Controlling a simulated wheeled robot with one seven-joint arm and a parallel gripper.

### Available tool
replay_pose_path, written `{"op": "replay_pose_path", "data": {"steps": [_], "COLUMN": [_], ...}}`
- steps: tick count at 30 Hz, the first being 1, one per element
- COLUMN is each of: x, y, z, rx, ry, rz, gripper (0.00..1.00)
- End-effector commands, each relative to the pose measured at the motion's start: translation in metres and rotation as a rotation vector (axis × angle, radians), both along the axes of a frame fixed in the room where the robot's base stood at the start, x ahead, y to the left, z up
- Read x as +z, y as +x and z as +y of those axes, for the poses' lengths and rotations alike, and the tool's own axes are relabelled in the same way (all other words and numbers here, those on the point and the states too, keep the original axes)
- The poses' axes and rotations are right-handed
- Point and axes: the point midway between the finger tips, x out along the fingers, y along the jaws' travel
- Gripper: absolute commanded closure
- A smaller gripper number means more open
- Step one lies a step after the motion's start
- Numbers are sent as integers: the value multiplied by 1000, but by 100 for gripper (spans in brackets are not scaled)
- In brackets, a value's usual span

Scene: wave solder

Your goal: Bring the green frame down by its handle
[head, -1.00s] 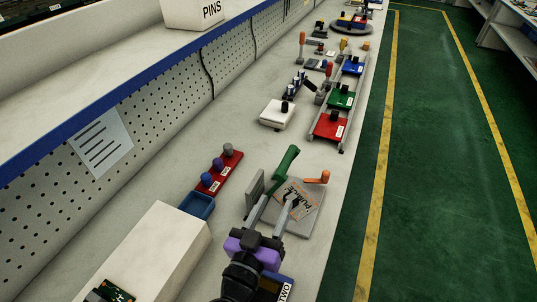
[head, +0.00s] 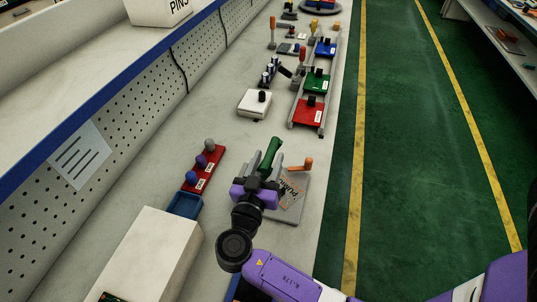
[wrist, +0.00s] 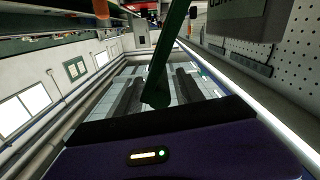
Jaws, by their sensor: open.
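The green bar-shaped handle (head: 271,153) stands tilted up from a grey base plate (head: 289,208) on the bench. It is the green part nearest my gripper; the rest of the frame is hard to make out behind my gripper. My gripper (head: 264,167) is open at the bar, above the near side of the plate. In the wrist view, the green bar (wrist: 160,70) runs down between my two dark fingers (wrist: 157,91), with gaps showing on both sides. It does not look gripped.
An orange-knobbed lever (head: 302,164) is right of the green bar. A red rack with knobs (head: 205,170), a blue bin (head: 185,204) and a pale box (head: 150,255) stand left. Red (head: 308,113) and green (head: 317,84) carriers lie beyond. The floor is right.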

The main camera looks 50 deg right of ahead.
Motion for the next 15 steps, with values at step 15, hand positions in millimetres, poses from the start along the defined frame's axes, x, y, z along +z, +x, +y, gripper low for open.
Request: {"op": "replay_pose_path", "data": {"steps": [15], "x": [-1], "y": [3], "z": [-9], "rx": [0], "ry": [0], "rz": [1], "gripper": [71]}}
